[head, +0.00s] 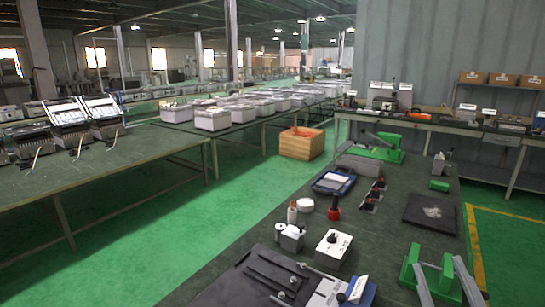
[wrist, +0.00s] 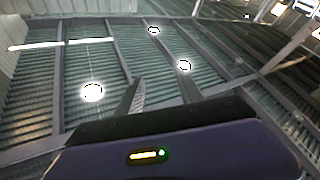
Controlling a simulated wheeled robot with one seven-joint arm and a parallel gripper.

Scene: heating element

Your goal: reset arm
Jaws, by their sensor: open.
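My gripper (wrist: 160,80) shows in the wrist view. Its two dark fingers stand apart with nothing between them, so it is open and empty. Behind the fingers are only the corrugated ceiling (wrist: 65,60) and round lamps (wrist: 92,92), so the wrist camera faces upward. My arm and gripper cannot be made out in the head view, so their place over the workbench cannot be told.
In the head view a green-topped workbench (head: 385,225) holds a white box (head: 333,249), a black pad (head: 430,212), a blue tray (head: 333,183) and green fixtures (head: 376,148). An orange-brown crate (head: 301,145) stands on the floor. The green aisle (head: 220,220) at left is clear.

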